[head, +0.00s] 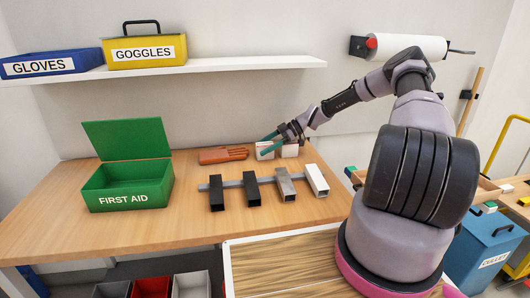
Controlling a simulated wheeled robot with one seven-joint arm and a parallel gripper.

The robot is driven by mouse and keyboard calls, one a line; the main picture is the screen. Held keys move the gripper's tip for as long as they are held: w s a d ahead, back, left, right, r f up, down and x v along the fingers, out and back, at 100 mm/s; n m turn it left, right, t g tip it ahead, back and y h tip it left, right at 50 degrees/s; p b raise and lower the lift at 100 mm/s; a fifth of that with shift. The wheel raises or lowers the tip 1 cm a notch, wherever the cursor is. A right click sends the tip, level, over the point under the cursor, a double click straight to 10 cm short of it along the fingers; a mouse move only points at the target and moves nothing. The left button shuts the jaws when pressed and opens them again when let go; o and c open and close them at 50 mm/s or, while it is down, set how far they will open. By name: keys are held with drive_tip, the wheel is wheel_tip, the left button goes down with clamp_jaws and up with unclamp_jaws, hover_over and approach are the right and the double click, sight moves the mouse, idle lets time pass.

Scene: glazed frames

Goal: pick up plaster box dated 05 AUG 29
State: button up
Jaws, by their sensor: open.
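Two small pale boxes stand side by side at the back of the wooden table, near the wall: a left box (263,156) and a right box (290,151). Their print is too small to read, so I cannot tell which is the plaster box dated 05 AUG 29. My gripper (265,143) has teal fingers and is open. It reaches in from the right, with its fingers in front of or just over the left box and hiding part of it. I cannot tell whether they touch it. An open green FIRST AID box (128,185) stands at the left, its inside partly hidden.
An orange-brown item (223,155) lies just left of the pale boxes. In front, a grey bar (233,184) carries several black, grey and white blocks. A shelf (230,65) above holds GLOVES (45,64) and GOGGLES (145,52) boxes. The table's front left is clear.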

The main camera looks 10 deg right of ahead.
drive_tip(key=c, duration=1.4)
drive_tip(key=shift+r, duration=0.15)
